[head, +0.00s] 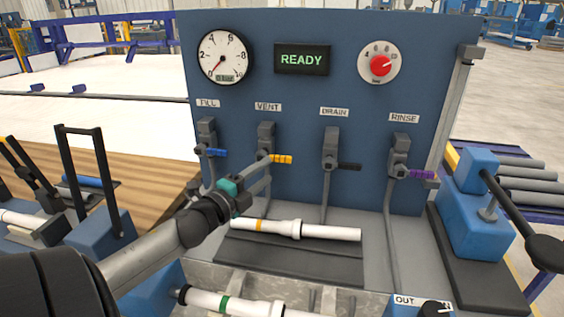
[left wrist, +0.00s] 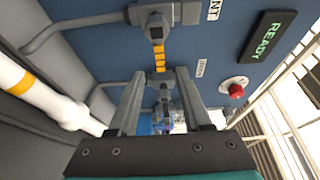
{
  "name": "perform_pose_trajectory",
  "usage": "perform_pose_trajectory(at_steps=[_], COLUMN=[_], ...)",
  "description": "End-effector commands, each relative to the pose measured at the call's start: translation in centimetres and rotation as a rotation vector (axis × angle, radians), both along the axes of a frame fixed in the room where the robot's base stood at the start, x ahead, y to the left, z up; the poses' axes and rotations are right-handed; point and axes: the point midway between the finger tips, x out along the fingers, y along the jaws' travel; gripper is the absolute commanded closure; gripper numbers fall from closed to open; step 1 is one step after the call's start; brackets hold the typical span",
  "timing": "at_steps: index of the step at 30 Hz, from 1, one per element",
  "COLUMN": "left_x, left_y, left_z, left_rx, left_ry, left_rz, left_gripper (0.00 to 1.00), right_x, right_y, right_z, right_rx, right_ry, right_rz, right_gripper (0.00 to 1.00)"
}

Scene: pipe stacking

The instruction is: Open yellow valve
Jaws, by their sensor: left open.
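The yellow valve (head: 282,159) is under the VENT label on the blue panel, with its yellow handle level and pointing right. In the left wrist view the yellow handle (left wrist: 159,56) shows just past the fingertips, in line with the gap between them. My left gripper (head: 265,169) is open and empty, its fingers reaching up to the handle from the lower left. Whether a finger touches the handle I cannot tell. My right gripper is not in view.
Beside it are the blue FILL valve (head: 217,152), the black DRAIN valve (head: 348,166) and the purple RINSE valve (head: 421,174). A white pipe (head: 330,232) with a yellow band lies below. The display (head: 302,59) reads READY; a red knob (head: 381,65) is right of it.

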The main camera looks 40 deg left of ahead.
Motion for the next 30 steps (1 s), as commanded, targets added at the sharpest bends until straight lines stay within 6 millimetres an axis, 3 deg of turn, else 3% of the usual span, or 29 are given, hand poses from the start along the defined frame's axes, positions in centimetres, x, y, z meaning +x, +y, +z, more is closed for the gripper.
perform_pose_trajectory(at_steps=[15, 30], left_x=[6.1, 8.2], left_y=[0.7, 1.0], left_z=[0.1, 0.0], left_rx=[0.001, 0.001], left_ry=[-0.002, 0.001], left_rz=[0.002, 0.001], left_gripper=[0.51, 0.51], right_x=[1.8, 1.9], right_y=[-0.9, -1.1], right_z=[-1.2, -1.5], right_rx=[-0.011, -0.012], right_ry=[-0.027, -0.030], right_rz=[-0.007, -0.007], right_gripper=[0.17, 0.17])
